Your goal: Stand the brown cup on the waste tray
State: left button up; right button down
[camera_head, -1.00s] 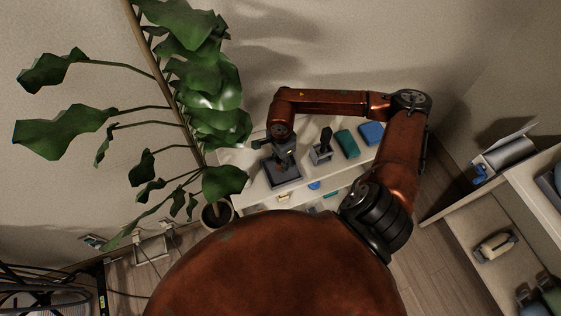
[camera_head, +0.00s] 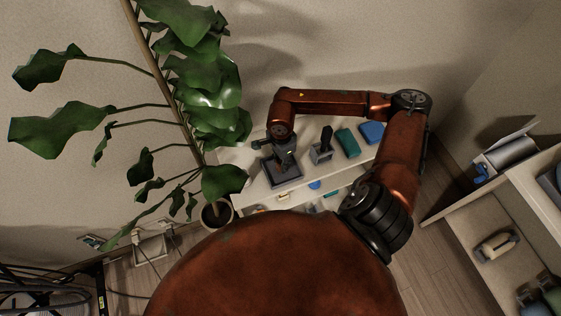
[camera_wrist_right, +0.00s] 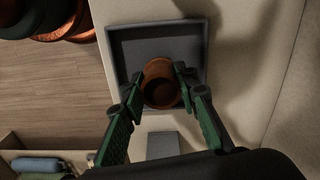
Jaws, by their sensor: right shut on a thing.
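The brown cup (camera_wrist_right: 158,69) is between the fingers of my right gripper (camera_wrist_right: 160,82) in the right wrist view, and the gripper is shut on it. The cup's dark opening faces the camera. The waste tray (camera_wrist_right: 128,48) is a dark grey square tray with a raised rim, directly behind the cup in that view. Whether the cup's base touches the tray floor I cannot tell. In the head view the right gripper (camera_head: 284,153) points down over the tray (camera_head: 291,178), and the cup is mostly hidden there. My left gripper is not in view.
A grey block-shaped holder with a dark upright part (camera_head: 322,150) stands to the right of the tray. Beyond it are a teal item (camera_head: 347,143) and a blue item (camera_head: 371,133). A large plant (camera_head: 212,110) crowds the left of the white table.

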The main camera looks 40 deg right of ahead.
jog(key=shift+f, duration=0.15)
jog(key=c, duration=1.4)
grip_release()
jog(key=shift+c, duration=0.2)
jog(key=shift+r+p, duration=1.7)
jog(key=shift+r, duration=2.35)
